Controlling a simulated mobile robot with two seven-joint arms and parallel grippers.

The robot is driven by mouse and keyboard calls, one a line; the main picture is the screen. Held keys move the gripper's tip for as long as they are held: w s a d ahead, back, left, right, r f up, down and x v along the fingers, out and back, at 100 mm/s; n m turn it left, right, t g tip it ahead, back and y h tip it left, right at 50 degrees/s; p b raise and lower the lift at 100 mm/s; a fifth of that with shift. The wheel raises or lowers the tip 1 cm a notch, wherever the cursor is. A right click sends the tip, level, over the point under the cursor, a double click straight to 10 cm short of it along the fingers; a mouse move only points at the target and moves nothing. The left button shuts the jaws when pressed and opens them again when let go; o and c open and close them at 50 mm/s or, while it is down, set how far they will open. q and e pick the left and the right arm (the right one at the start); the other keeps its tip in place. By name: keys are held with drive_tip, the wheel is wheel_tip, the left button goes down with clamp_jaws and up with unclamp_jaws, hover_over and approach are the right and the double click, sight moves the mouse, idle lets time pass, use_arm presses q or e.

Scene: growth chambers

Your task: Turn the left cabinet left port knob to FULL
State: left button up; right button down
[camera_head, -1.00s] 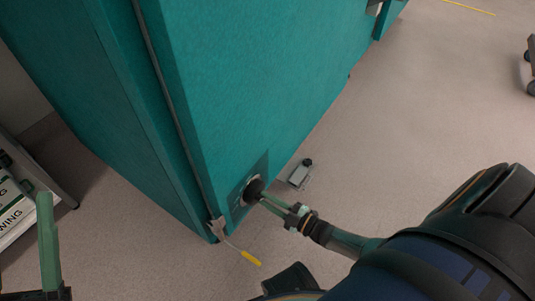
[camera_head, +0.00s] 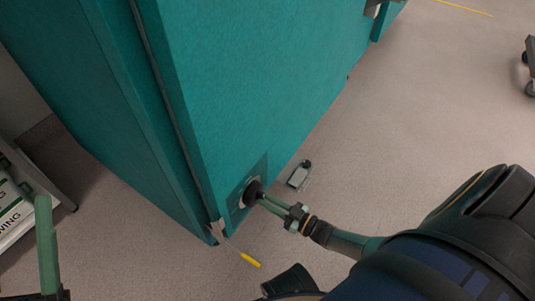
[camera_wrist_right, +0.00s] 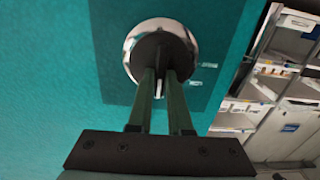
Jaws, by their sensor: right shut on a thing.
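The knob (camera_head: 253,192) is black, with a silver ring around it, on a darker plate low on the teal cabinet (camera_head: 235,100). My right gripper (camera_head: 262,197) is shut on the knob. In the right wrist view, the two green fingers (camera_wrist_right: 161,74) reach the dark knob face (camera_wrist_right: 152,55) inside the shiny ring (camera_wrist_right: 149,27). Small pale marks show on the plate beside the ring; they are too small to read. Part of my left gripper (camera_head: 47,245) shows at the lower left, away from the cabinet; its opening is not clear.
A yellow-handled item (camera_head: 250,260) hangs near the cabinet's lower corner. A small grey device (camera_head: 299,177) is right of the knob plate. A cart with lettered boxes (camera_head: 12,212) stands at the left.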

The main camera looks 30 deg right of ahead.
drive_tip(key=shift+m, duration=0.3)
drive_tip(key=c, duration=0.8)
unclamp_jaws()
drive_tip(key=shift+c, duration=0.2)
drive_tip(key=p+v, duration=0.1)
drive_tip(key=v, duration=1.1)
drive_tip(key=shift+s+d, duration=0.2)
drive_tip(key=shift+s, duration=0.05)
